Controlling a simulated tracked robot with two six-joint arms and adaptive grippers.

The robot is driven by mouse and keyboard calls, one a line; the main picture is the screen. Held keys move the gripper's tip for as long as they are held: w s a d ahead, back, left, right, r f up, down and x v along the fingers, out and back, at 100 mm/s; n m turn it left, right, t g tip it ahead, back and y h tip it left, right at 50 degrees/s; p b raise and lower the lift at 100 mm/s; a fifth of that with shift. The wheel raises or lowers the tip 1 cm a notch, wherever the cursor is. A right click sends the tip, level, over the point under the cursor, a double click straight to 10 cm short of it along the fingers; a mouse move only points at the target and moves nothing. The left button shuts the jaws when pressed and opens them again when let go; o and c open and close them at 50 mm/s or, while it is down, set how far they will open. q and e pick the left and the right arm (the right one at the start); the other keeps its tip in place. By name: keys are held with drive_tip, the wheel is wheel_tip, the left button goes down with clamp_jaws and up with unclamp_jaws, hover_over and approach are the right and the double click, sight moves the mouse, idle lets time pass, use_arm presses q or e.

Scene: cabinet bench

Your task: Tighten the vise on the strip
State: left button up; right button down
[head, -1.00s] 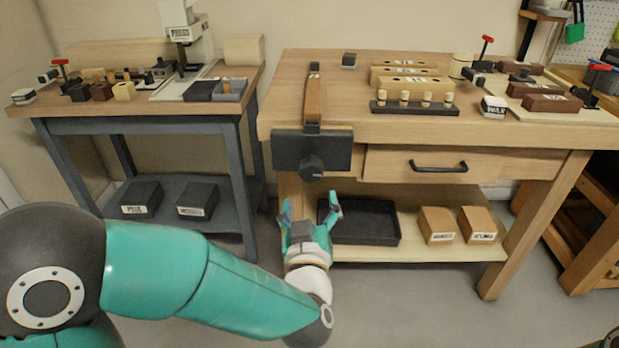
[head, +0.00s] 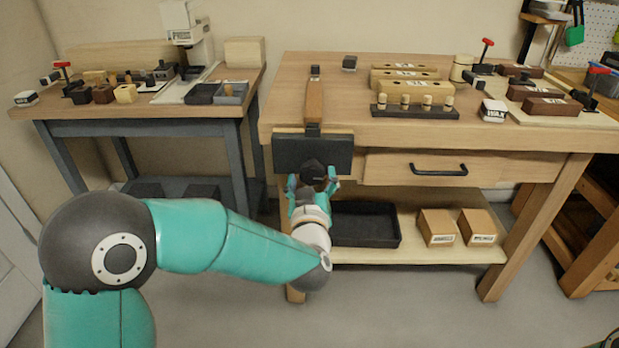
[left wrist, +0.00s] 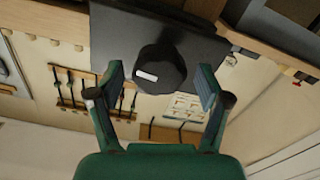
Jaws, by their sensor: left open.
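The vise's dark front jaw (head: 291,152) is on the front edge of the wooden bench, with its round black knob (head: 312,171) facing me. The wooden strip (head: 314,100) lies on the bench top, its near end at the jaw. My left gripper (head: 313,183) is open, just in front of and slightly below the knob. In the left wrist view the knob (left wrist: 160,70) sits between the spread fingers (left wrist: 158,92), before the jaw plate (left wrist: 205,46). I cannot tell whether the fingers touch it. My right gripper is out of view.
A drawer with a black handle (head: 438,169) is right of the vise. A black tray (head: 365,224) and small boxes (head: 437,227) sit on the lower shelf. Wooden blocks (head: 405,75) and a peg rack (head: 415,111) stand on the bench top. A side table (head: 120,105) stands left.

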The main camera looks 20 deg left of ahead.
use_arm(q)
drive_tip(key=c, duration=1)
drive_tip(key=shift+m+p, duration=0.75)
drive_tip(key=shift+m, duration=1.05)
drive_tip(key=shift+m+p, duration=0.6)
drive_tip(key=shift+p, duration=0.05)
drive_tip(key=shift+w+m+p, duration=0.1)
drive_tip(key=shift+m+p, duration=0.35)
drive_tip(key=shift+m, duration=0.65)
